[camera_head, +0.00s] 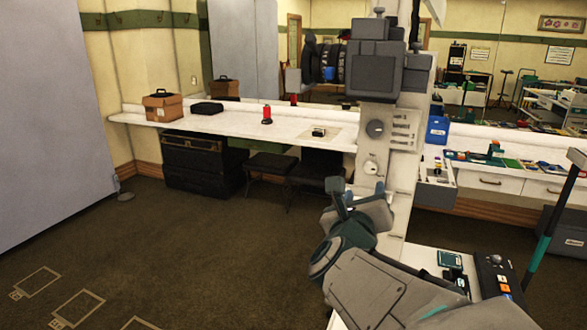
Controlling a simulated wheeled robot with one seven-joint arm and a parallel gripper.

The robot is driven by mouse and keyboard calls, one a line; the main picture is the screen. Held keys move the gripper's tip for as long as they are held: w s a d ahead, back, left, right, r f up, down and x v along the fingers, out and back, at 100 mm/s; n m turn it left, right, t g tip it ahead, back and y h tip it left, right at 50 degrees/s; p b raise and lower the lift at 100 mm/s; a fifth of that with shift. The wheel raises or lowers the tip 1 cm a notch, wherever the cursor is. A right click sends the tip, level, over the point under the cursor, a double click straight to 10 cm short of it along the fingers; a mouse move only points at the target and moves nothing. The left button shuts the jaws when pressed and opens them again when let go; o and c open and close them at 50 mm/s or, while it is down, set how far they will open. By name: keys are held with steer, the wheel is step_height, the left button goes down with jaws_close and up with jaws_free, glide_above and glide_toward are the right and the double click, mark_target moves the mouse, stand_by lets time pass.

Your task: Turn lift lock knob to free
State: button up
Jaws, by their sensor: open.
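A tall pale column (398,200) with a dark grey head (374,70) stands right of centre in the head view. My arm hides the column's lower part.
A white counter (225,122) runs along the back wall, with a cardboard box (162,106) and a red item (267,115). Dark stools (270,163) stand beneath it. A control box (495,275) is at lower right.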

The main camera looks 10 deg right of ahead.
mark_target(370, 170)
steer(key=p+x, duration=0.2)
steer(key=x, duration=0.9)
steer(key=shift+w, duration=0.2)
steer(key=c, duration=1)
